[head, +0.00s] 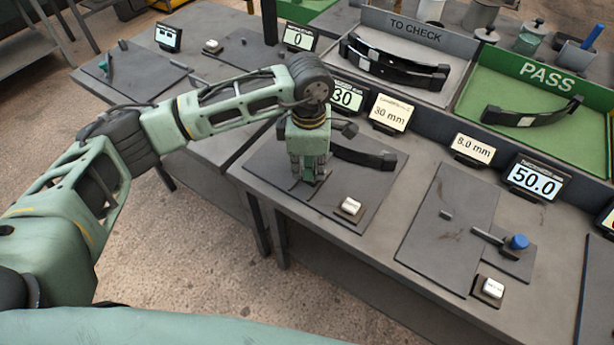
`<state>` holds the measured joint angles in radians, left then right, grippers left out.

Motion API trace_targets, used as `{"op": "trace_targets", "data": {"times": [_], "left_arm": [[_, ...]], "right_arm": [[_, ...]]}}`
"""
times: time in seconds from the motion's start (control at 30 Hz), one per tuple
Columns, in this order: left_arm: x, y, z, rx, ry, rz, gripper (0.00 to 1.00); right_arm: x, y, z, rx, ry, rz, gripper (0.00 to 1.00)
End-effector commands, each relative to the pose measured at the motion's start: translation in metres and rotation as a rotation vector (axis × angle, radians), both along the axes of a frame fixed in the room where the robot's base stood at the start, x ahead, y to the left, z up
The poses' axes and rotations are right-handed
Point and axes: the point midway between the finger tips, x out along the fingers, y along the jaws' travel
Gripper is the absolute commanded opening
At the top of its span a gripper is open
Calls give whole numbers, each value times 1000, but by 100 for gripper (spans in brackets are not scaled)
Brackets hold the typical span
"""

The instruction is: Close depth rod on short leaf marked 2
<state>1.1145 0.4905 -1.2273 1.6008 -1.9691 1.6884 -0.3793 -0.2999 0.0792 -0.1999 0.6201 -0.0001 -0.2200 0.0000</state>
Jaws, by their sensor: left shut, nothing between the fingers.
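My left gripper (308,180) is shut and empty, pointing down over the dark plate (345,215) of the middle station. A short dark curved leaf (365,157) lies on that plate, partly hidden behind the gripper. I cannot read a mark 2 on it. A depth rod is not clearly visible; anything under the fingertips is hidden by the gripper. My right gripper is not in view.
A display reading 30 (347,97) and a 30 mm card (391,113) stand behind the leaf. A white-topped button (351,206) sits in front. The right station has a blue-knobbed tool (518,242). TO CHECK (460,47) and green PASS (590,85) trays hold leaves.

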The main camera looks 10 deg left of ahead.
Motion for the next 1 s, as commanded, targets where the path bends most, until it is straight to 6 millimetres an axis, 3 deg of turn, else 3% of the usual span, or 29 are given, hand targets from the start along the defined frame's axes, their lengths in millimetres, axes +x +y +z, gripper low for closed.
{"op": "trace_targets", "data": {"times": [0.57,1.0], "left_arm": [[-2,2,2,2,-1,2,0],[-2,2,27,1,-1,0,0]], "right_arm": [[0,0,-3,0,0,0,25],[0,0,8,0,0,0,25]]}}
